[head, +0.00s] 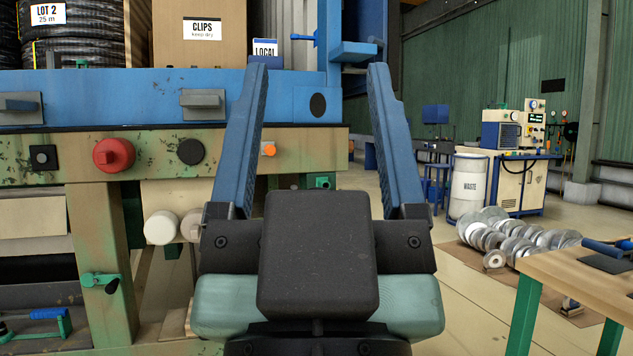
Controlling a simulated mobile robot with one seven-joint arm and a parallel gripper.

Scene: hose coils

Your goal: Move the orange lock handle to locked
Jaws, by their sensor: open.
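My gripper (317,70) is open, its two blue fingers pointing up and away from the camera with a wide empty gap between them. A small orange knob-like part (268,149) sits on the front of the green, worn bench frame. It shows between the fingers, close to the left finger and below the fingertips in the picture. It may be the end of the orange lock handle; its full shape and lock position cannot be told. My gripper does not visibly touch it.
A red round knob (114,154) and a black knob (190,151) project from the same frame. A blue rail (120,92) runs above, with a CLIPS box (205,45) behind it. A wooden-topped table (590,285) stands at lower right. Floor shows between it and my gripper.

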